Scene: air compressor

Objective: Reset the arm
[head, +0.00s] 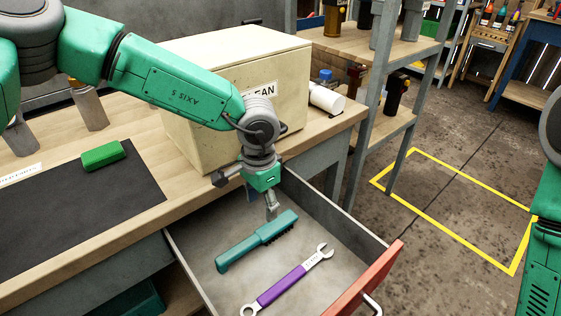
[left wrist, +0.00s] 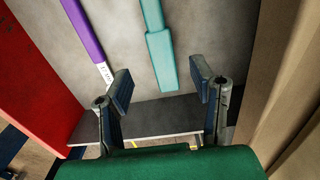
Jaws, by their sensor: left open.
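My left gripper (head: 270,205) hangs over the open drawer (head: 205,272), above the end of a teal brush (head: 258,241). In the left wrist view its two fingers (left wrist: 163,95) are apart with nothing between them, and the brush handle (left wrist: 159,45) lies beyond them. A purple-handled wrench (head: 285,284) lies in the drawer beside the brush; it also shows in the left wrist view (left wrist: 88,35). Of my right arm, only a green part shows at the right edge; its gripper is out of view.
A cream box (head: 215,95) with a partly hidden label stands on the wooden bench (head: 60,240), behind my left arm. A green block (head: 102,155) lies on a dark mat (head: 75,205). The drawer's red front (head: 372,278) juts out. A metal shelf stands at the back; the floor beyond has yellow lines.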

